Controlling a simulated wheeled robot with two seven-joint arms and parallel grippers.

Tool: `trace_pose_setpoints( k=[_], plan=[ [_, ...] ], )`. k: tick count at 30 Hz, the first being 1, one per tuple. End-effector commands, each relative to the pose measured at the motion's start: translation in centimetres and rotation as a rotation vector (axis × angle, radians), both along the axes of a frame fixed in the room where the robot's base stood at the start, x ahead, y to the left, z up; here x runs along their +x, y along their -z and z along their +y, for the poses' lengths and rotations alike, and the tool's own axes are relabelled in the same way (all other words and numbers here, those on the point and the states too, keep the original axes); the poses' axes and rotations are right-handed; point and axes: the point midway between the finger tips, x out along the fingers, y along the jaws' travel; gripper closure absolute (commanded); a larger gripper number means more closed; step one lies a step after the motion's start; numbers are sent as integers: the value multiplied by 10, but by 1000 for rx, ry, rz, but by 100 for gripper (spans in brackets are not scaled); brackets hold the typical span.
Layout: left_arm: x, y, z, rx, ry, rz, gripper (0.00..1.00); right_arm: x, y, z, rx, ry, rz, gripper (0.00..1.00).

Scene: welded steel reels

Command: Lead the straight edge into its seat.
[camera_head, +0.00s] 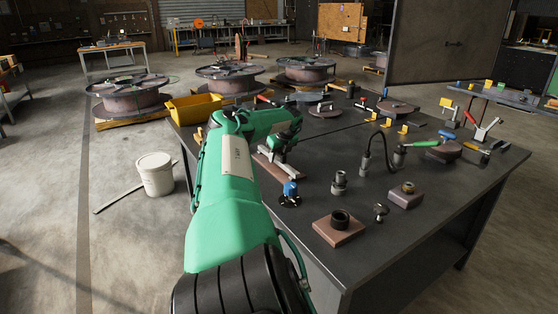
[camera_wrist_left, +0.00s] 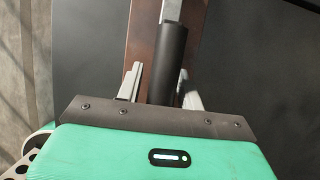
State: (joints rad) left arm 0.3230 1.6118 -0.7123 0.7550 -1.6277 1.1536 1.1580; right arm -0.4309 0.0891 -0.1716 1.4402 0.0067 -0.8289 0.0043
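My left gripper (camera_head: 285,140) is over the near left part of the dark table, beside a low brown block (camera_head: 283,168). The block also shows in the left wrist view (camera_wrist_left: 137,45). A pale metal strip (camera_wrist_left: 169,10), perhaps the straight edge, runs above the block, with a dark round handle-like part (camera_wrist_left: 168,65) at its near end. The fingers of the left gripper (camera_wrist_left: 161,72) stand apart on either side of this dark part, with a gap showing at the left finger. The seat cannot be made out. My right gripper is not in view.
A blue-topped fitting (camera_head: 290,194), a brown block with a black ring (camera_head: 339,229) and a small grey-brown block (camera_head: 405,195) stand nearby on the table (camera_head: 320,265). A yellow bin (camera_head: 193,108) is behind the arm. A white bucket (camera_head: 155,174) stands on the floor.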

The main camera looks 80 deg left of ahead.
Motion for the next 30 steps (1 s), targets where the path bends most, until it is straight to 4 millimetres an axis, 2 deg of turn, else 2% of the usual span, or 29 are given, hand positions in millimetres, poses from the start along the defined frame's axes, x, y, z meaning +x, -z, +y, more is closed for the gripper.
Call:
trace_pose_setpoints(
  k=[30],
  plan=[
    [3,-25,-10,0,0,0,62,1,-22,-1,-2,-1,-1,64]
  ],
)
